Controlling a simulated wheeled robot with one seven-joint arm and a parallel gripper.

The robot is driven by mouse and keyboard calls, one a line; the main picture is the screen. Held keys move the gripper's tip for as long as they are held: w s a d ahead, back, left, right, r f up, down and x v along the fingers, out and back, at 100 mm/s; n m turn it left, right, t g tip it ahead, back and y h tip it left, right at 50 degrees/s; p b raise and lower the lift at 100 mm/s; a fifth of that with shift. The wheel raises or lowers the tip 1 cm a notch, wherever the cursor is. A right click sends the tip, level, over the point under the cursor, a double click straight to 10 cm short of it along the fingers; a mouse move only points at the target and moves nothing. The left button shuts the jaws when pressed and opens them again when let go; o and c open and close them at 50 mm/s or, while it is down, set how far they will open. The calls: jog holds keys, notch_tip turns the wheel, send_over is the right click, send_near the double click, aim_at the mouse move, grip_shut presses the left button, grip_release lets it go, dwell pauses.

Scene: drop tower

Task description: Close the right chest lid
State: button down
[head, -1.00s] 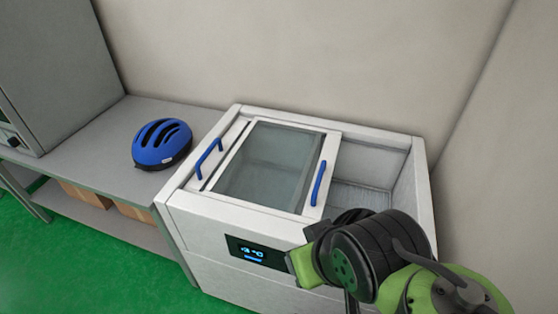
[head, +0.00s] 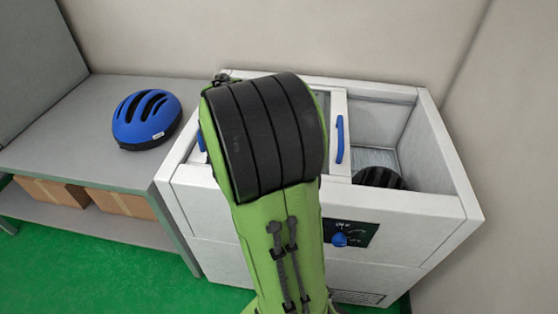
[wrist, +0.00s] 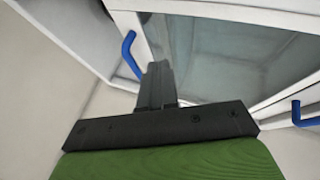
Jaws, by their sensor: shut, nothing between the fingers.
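The white chest (head: 420,205) stands against the wall, its right part open. A glass lid in a white frame (head: 340,100) sits over the left part, mostly hidden behind my arm. A blue handle (head: 340,138) is on its right edge; another blue handle (head: 201,140) shows at the chest's left side. In the wrist view, my gripper (wrist: 158,85) is shut and empty, over the glass lid (wrist: 225,55). Its fingers are beside a blue handle (wrist: 130,52), not around it; contact cannot be told. A second handle (wrist: 308,113) is at the right. The head view hides my gripper.
A dark ribbed object (head: 378,178) lies in the open right part. A grey bench (head: 80,150) with a blue helmet (head: 147,118) stands left of the chest, with cardboard boxes (head: 120,203) below. A wall closes off the right side.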

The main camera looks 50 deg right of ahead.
jog(key=b+x, duration=0.1)
jog(key=x, duration=0.2)
jog(key=b+x, duration=0.1)
jog(key=x, duration=0.3)
jog(key=s+b+x, duration=0.1)
jog(key=b+x, duration=0.1)
jog(key=x, duration=0.1)
jog(key=shift+d+f, duration=0.15)
jog(key=shift+d, duration=0.3)
jog(key=shift+s+d+b, duration=0.35)
jog(key=shift+s+d, duration=0.55)
jog(key=shift+s, duration=0.15)
jog(key=shift+s+d+r, duration=0.25)
jog(key=shift+s+d, duration=0.05)
jog(key=shift+s, duration=0.15)
